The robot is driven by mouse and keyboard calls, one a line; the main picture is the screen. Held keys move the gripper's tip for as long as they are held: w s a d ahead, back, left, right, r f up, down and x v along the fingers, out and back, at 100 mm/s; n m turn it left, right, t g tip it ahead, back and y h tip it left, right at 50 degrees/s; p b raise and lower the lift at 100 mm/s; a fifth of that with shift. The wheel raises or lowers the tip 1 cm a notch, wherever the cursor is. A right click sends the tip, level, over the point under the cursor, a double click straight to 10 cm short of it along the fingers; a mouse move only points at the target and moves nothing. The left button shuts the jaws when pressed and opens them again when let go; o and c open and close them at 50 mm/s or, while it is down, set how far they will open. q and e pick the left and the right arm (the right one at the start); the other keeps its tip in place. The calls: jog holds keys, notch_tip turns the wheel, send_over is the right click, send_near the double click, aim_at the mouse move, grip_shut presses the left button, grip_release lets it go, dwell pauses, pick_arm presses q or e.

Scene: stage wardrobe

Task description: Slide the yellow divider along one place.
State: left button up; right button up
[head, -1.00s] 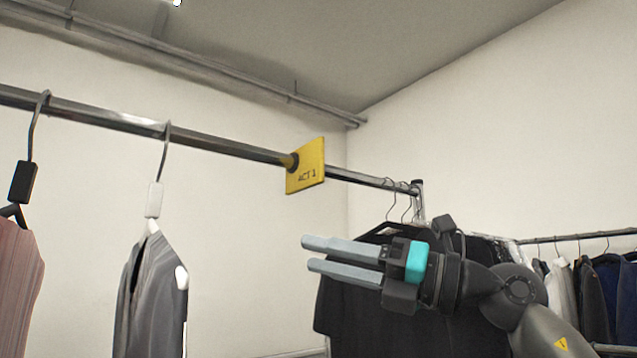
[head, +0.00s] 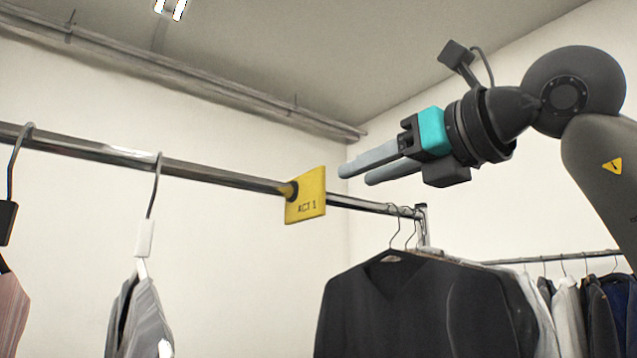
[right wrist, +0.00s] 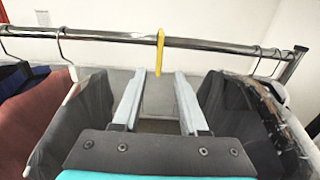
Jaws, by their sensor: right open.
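The yellow divider (head: 306,195), marked "ACT 1", hangs on the metal rail (head: 215,176) between the grey garment on its left and the black garment on its right. In the right wrist view the divider (right wrist: 160,52) shows edge-on, ahead of and between my fingers. My right gripper (head: 354,174) is open and empty, its fingertips just right of the divider in the head view and apart from it. It also shows in the right wrist view (right wrist: 157,80). My left gripper is not in view.
A grey garment (head: 143,322) hangs left of the divider, with a pink one (head: 10,310) farther left. A black garment (head: 410,308) hangs at the rail's right end. The rail is bare on both sides of the divider. Another rack (head: 560,258) stands behind at right.

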aim_at(324, 189)
jog(key=p+x, duration=0.4)
jog(key=x, duration=0.6)
jog(key=shift+w+a, duration=0.25)
jog(key=shift+w, duration=0.05)
grip_shut()
dwell(0.9)
